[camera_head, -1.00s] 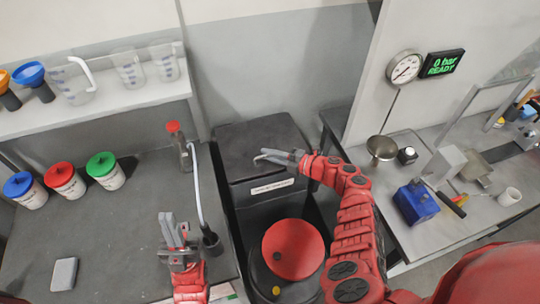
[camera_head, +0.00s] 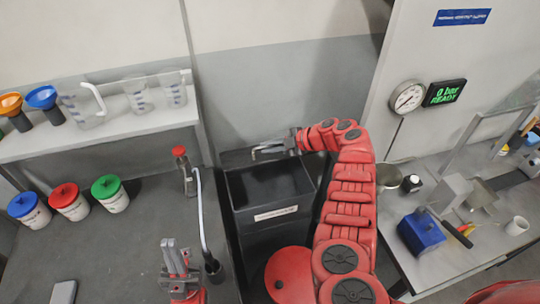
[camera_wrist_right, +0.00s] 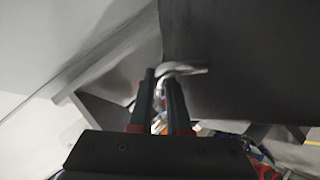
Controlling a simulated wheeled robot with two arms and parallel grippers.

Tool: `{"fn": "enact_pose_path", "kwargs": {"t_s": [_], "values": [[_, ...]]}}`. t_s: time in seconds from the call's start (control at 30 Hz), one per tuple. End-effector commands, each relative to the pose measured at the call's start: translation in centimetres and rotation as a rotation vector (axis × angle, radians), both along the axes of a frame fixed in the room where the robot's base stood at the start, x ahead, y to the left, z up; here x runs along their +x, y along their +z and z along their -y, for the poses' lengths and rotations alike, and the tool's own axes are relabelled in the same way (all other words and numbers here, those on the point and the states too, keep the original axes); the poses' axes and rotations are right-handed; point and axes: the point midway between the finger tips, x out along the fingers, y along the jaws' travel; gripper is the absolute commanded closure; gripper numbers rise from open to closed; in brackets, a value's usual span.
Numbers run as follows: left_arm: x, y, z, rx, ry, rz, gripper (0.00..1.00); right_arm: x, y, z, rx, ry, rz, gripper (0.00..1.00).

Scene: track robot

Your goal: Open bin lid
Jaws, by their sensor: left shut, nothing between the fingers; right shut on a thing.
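The dark grey bin (camera_head: 276,226) with a white label on its front stands in the gap between the two benches. Its top is open and its black inside shows. The lid (camera_head: 232,158) is raised at the bin's back, seen nearly edge-on; part of it is hidden behind my right gripper. My right gripper (camera_head: 268,150) is shut on the lid's metal handle. In the right wrist view the silver handle (camera_wrist_right: 186,70) lies at the fingertips, in front of the dark lid panel (camera_wrist_right: 240,50). My left gripper (camera_head: 174,252) is shut and empty over the left bench.
A red-capped bottle (camera_head: 184,170) and a pale hose (camera_head: 202,215) stand at the left bench's edge. Coloured-lid tubs (camera_head: 70,202) line that bench. The right bench (camera_head: 415,275) holds tools.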

Motion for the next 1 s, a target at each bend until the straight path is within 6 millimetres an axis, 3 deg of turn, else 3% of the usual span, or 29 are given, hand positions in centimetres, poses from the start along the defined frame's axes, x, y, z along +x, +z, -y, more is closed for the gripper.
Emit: {"fn": "enact_pose_path", "kwargs": {"t_s": [0.47, 0.5, 0.57, 1.0], "values": [[0.0, -0.18, 0.0, 0.0, 0.0, 0.0, 1.0, 0.21, 0.21, -0.04, -0.003, 0.0, -0.014, 1.0], [0.0, -0.18, 0.0, 0.0, 0.0, 0.0, 1.0, 0.22, 0.2, -0.05, -0.003, 0.0, -0.014, 0.83], [0.0, -0.18, 0.0, 0.0, 0.0, 0.0, 1.0, 0.21, 0.21, -0.05, -0.003, 0.0, -0.014, 0.73], [0.0, -0.59, 0.0, 0.0, 0.0, 0.0, 1.0, -0.12, 0.48, 0.65, -0.002, 0.003, -0.014, 0.73]]}}
